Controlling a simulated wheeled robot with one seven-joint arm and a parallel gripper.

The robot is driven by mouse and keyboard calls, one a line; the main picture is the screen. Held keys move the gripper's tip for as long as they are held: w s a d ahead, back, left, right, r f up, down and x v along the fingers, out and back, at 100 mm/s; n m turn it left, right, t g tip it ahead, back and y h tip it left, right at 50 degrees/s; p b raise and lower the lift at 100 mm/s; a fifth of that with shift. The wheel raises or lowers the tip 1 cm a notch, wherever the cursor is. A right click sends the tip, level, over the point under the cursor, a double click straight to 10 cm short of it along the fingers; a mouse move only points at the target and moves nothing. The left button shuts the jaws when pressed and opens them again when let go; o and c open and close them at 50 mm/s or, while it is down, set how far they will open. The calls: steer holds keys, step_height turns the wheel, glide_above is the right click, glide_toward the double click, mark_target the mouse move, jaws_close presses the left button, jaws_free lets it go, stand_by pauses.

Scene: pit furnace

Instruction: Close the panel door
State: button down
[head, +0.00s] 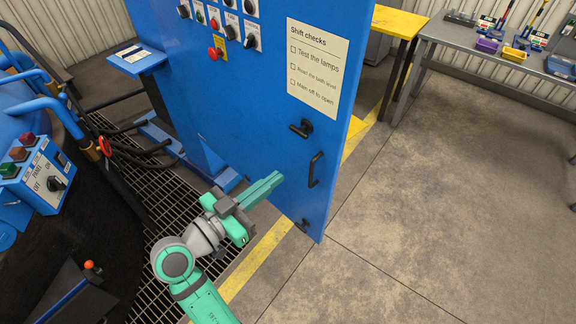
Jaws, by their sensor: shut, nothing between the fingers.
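The blue panel door (262,125) fills the upper middle of the head view. It carries a "Shift checks" sheet (317,68), a dark latch handle (301,128) and a black bar handle (315,169) below it. Its right edge stands out over the floor; how far it is open is hard to tell from here. My gripper (276,180) is shut and empty, its green fingers pointing right. In the picture the fingertips lie left of the bar handle, before the lower part of the door. Whether they touch the door cannot be told.
Control buttons and knobs (220,27) sit on the blue panel. A grey workbench (450,34) with tools and trays and a yellow table (398,22) stand at the back right. Blue pipes and a switch box (42,175) crowd the left. Concrete floor (430,190) at right is clear.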

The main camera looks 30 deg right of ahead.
mark_target(318, 145)
steer(key=x, duration=1.2)
steer(key=shift+d, duration=0.2)
steer(key=shift+w+d, duration=0.15)
steer(key=shift+d, duration=0.2)
steer(key=shift+d, duration=0.1)
